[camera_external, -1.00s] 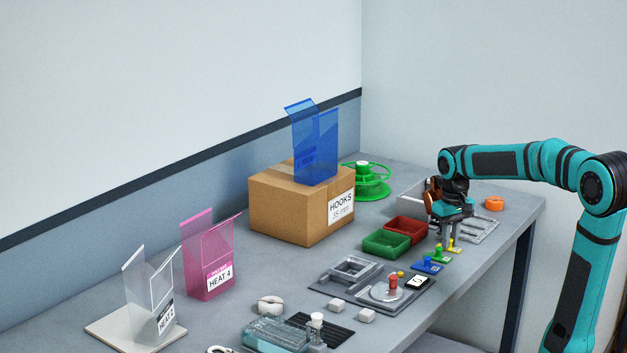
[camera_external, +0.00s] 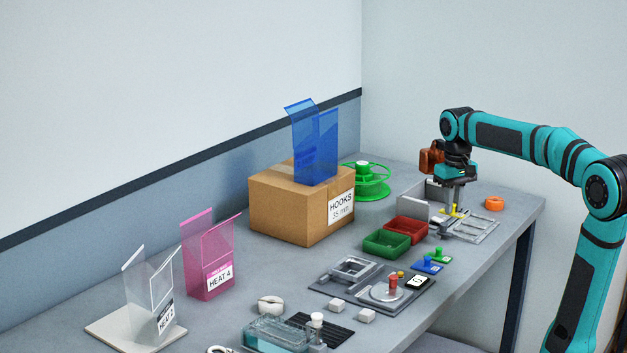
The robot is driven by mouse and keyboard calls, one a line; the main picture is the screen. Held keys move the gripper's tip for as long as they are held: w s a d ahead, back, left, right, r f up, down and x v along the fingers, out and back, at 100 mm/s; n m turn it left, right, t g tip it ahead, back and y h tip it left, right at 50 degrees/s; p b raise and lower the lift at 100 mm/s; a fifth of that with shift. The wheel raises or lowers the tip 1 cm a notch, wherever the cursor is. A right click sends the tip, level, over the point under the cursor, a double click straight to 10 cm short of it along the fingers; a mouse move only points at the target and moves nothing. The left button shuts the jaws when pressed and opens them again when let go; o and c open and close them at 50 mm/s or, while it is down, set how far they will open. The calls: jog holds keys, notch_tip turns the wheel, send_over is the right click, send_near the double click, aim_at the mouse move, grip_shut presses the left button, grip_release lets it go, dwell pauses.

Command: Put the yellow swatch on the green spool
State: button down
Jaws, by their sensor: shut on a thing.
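My gripper (camera_external: 455,203) is shut on the yellow swatch (camera_external: 459,212) by its upright knob and holds it at the far right of the table, by a grey metal frame. I cannot tell how high above the table it is. The green spool (camera_external: 366,181) stands at the back of the table, behind and to the right of the cardboard box, to the left of my gripper. Its top hub is white. The box hides part of its left side.
The cardboard box (camera_external: 287,213) carries a blue clear holder (camera_external: 316,147). A red tray (camera_external: 406,229), a green tray (camera_external: 386,243) and a grey bin (camera_external: 413,200) lie between box and gripper. Green (camera_external: 440,255) and blue (camera_external: 428,266) swatches lie in front. An orange ring (camera_external: 494,203) is at right.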

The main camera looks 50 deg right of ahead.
jog(key=w+d+r, duration=0.3)
jog(key=w+d, duration=0.1)
jog(key=w, duration=0.5)
jog(key=w+d+r, duration=0.3)
jog(key=w+d, duration=0.2)
jog(key=w, duration=0.3)
send_over(371, 179)
jog(key=shift+w+f, duration=0.1)
jog(key=shift+f, duration=4.8)
jog(key=shift+f, duration=0.1)
jog(key=c, duration=1.4)
grip_release()
jog(key=shift+o, duration=0.2)
notch_tip(371, 179, up, 12)
jog(key=shift+r, duration=0.2)
